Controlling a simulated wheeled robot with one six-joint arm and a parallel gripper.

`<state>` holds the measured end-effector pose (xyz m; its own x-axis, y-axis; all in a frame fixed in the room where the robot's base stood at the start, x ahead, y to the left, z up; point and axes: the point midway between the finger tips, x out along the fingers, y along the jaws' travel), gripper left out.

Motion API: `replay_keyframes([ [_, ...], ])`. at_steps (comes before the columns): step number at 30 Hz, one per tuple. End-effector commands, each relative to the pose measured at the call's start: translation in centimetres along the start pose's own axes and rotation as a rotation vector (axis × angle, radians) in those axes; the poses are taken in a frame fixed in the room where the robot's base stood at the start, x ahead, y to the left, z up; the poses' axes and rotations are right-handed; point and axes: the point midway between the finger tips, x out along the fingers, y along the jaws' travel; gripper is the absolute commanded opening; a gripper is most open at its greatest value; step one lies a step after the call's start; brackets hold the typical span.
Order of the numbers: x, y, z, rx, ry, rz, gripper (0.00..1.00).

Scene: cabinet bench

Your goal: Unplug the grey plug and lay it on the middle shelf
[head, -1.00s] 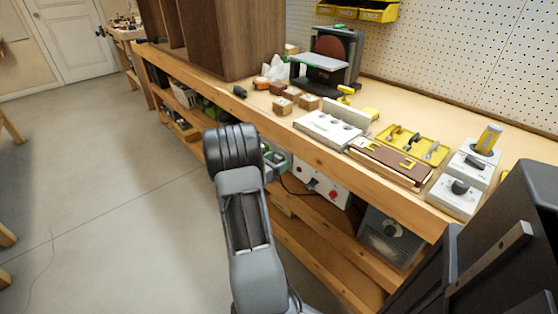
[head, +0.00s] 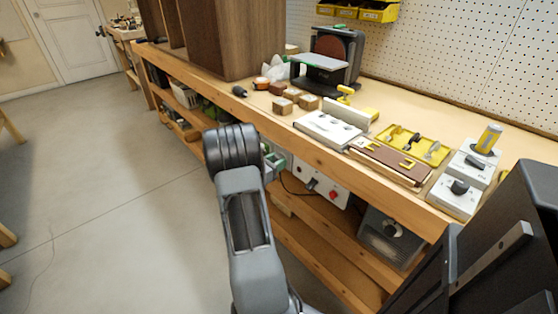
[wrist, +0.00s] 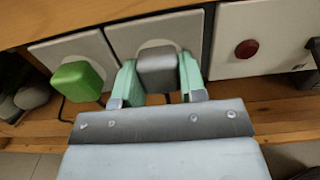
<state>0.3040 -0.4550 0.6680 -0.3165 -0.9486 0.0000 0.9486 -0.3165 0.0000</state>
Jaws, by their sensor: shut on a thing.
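In the wrist view the grey plug (wrist: 157,70) sits at a white socket plate (wrist: 122,37) under the bench top. My gripper (wrist: 160,82) is shut on it, with a pale green finger on each side. Whether the plug's pins are still in the socket cannot be seen. In the head view my gripper (head: 274,162) is at the bench front, mostly hidden behind my arm, and the plug cannot be made out. A brown cabinet with shelf openings (head: 225,40) stands on the bench; which shelf is the middle one is unclear.
A green plug (wrist: 76,82) is at the socket plate just left of the grey one. A panel with a red button (wrist: 247,49) is to the right. The bench's front edge (head: 350,165) overhangs the sockets. Wooden shelving (head: 310,235) lies below.

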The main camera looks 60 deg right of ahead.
Motion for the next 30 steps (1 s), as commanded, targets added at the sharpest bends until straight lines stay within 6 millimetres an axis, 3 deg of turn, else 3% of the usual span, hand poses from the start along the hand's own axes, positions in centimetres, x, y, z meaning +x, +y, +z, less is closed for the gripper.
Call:
replay_keyframes([
  [30, -4.0, 0.1, 0.0, 0.0, 0.0, 0.002, 0.0],
])
